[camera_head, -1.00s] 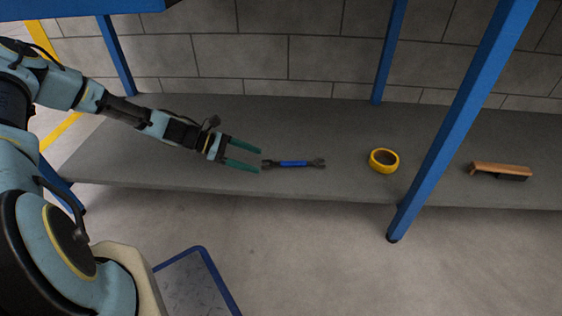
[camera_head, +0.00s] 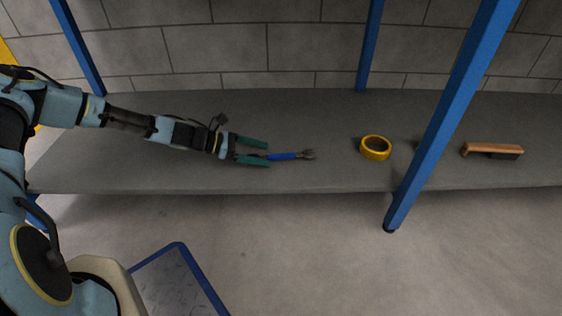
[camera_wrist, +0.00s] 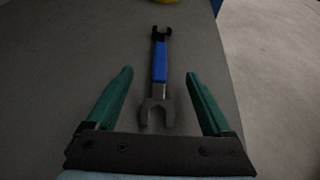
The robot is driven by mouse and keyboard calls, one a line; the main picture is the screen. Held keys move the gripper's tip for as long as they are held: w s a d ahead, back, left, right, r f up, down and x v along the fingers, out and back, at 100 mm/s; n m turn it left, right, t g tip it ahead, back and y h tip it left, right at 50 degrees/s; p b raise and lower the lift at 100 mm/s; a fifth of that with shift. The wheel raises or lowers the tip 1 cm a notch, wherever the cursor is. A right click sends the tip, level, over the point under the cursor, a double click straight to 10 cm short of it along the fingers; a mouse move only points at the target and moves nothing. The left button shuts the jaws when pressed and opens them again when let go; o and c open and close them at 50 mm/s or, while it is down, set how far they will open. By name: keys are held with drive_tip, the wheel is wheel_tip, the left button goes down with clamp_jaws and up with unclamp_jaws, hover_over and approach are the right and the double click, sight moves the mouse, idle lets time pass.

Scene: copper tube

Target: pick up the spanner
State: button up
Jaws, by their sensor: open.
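The spanner (camera_head: 284,156) lies on the grey shelf (camera_head: 330,175), with a blue middle and dark open ends. In the wrist view the spanner (camera_wrist: 160,62) runs lengthwise away from me, its near end between the fingers. My gripper (camera_head: 268,153) has green fingers, open and empty, one on each side of that near end. The wrist view shows the gripper (camera_wrist: 159,75) with gaps between the spanner and both fingers. In the head view the near end of the spanner is partly hidden by the fingers.
A yellow ring-shaped roll (camera_head: 375,148) lies right of the spanner. A brush with a wooden back (camera_head: 492,149) lies farther right, beyond a blue post (camera_head: 440,130). A block wall (camera_head: 290,45) stands behind the shelf. A blue-edged panel (camera_head: 180,285) is below in front.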

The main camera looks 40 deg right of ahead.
sight(281, 157)
drive_tip(key=shift+s+d+f, duration=0.4)
drive_tip(key=shift+d+f, duration=0.15)
drive_tip(key=shift+d, duration=0.05)
drive_tip(key=shift+s+d, duration=0.15)
drive_tip(key=shift+d, duration=0.1)
drive_tip(key=shift+r, duration=0.1)
drive_tip(key=shift+c, duration=0.3)
clamp_jaws()
